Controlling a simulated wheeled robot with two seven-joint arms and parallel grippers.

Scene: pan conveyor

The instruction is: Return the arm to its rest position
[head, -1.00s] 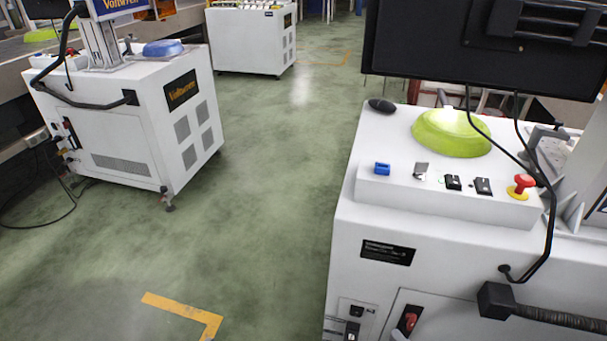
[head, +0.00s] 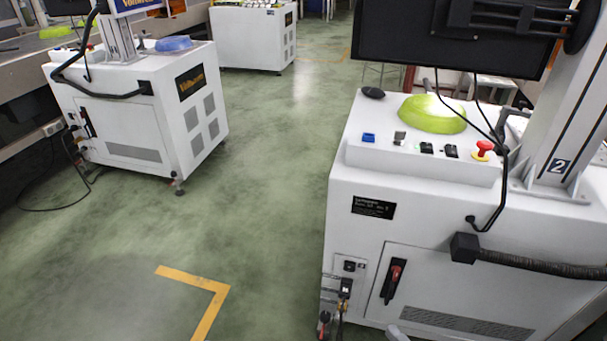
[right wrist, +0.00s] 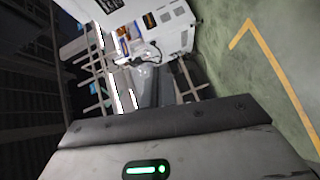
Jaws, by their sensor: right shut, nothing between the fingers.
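My right gripper (head: 397,334) shows only as a small grey tip at the bottom edge of the head view, in front of the white cabinet on the right. In the right wrist view its fingers (right wrist: 152,72) are together with nothing between them, beyond the dark gripper body with a green light. Most of the right arm is outside the head view. My left gripper is not in view.
A white machine cabinet (head: 270,225) is absent from the middle floor (head: 270,130), which is clear.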

